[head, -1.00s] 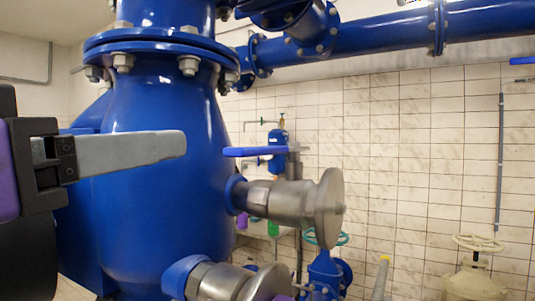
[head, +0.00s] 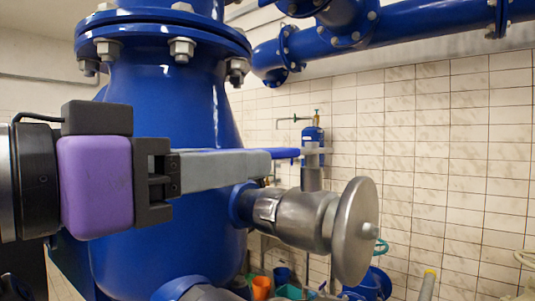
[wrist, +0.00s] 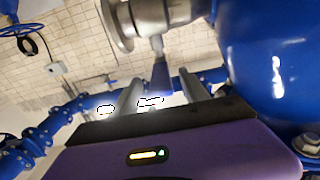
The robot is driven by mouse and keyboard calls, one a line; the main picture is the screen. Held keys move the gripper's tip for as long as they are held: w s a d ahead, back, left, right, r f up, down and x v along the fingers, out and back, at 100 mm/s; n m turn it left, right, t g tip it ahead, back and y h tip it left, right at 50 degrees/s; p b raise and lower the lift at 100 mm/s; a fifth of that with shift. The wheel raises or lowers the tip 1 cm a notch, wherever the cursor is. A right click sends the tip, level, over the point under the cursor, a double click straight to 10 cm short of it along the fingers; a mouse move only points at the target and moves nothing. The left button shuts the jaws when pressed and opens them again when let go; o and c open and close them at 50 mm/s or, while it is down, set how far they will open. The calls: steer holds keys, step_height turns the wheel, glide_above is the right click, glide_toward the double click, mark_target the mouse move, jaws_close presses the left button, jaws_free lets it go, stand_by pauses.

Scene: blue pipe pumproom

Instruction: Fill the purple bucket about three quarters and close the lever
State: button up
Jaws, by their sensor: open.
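A steel valve (head: 295,215) with a round disc (head: 355,230) sticks out from the side of the big blue vessel. Its blue lever (head: 285,153) lies level above the valve body, partly hidden behind my finger. My gripper (head: 266,163) is at the lever, with its grey fingers pointing right. In the wrist view the blue lever (wrist: 160,77) shows between the two spread fingers of my gripper (wrist: 157,85), which are open. I cannot tell whether either finger touches it. I cannot make out the purple bucket in the current views.
The blue vessel (head: 165,110) stands close behind my gripper. An orange container (head: 262,287) and a blue container (head: 282,275) show low behind the valve. A blue pipe (head: 420,40) crosses above. The tiled wall (head: 445,150) is at the back right.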

steer(key=p+x, duration=0.1)
steer(key=x, duration=0.5)
jaws_close()
stand_by(1.4)
